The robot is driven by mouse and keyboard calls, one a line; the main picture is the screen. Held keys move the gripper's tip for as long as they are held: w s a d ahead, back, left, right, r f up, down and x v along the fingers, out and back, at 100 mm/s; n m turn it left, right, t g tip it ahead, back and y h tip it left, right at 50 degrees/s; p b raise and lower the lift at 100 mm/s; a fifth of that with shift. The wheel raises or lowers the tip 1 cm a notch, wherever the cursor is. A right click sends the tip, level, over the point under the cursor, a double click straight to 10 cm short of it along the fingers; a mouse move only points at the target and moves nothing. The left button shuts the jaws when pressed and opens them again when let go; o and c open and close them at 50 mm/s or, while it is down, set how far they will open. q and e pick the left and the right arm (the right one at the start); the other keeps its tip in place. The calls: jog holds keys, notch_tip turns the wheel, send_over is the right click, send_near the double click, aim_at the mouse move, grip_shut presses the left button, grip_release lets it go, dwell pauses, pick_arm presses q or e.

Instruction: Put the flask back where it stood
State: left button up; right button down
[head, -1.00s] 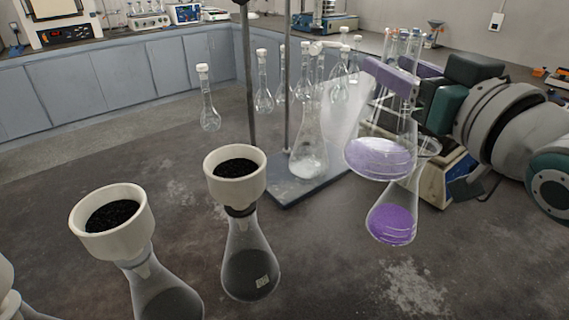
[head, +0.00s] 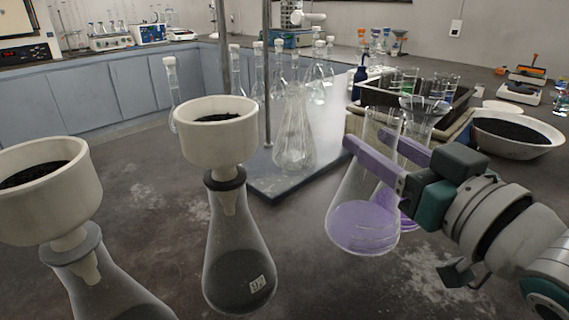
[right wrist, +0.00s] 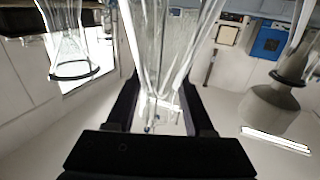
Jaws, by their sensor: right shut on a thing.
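My right gripper (head: 384,158) is shut on the neck of a clear conical flask (head: 362,222) with purple liquid in its bottom. The flask is nearly upright, low over the bench; I cannot tell whether its base touches it. It also shows between the fingers in the right wrist view (right wrist: 165,50). A second flask with purple contents (head: 409,222) and a glass funnel (head: 418,118) in its top stands just behind it, partly hidden by the held flask and the gripper. My left gripper is not in view.
Two flasks with white funnels of black grains (head: 215,135) (head: 40,190) stand at the left. A stand with a grey base plate (head: 270,188) bears a clear flask (head: 295,140). A dark crate (head: 375,95) and a white bowl (head: 512,145) lie behind. Bare bench shows in front.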

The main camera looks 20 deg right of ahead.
aim_at(371, 184)
pick_arm(q)
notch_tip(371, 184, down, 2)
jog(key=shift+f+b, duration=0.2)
jog(key=shift+b, duration=0.75)
pick_arm(e)
notch_tip(371, 184, down, 5)
jog(key=shift+f, duration=0.1)
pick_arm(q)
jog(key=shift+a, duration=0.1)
pick_arm(e)
jog(key=shift+f, duration=0.1)
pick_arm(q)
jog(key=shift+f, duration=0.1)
pick_arm(e)
jog(key=shift+f, duration=0.15)
jog(key=shift+c, duration=1.4)
grip_release()
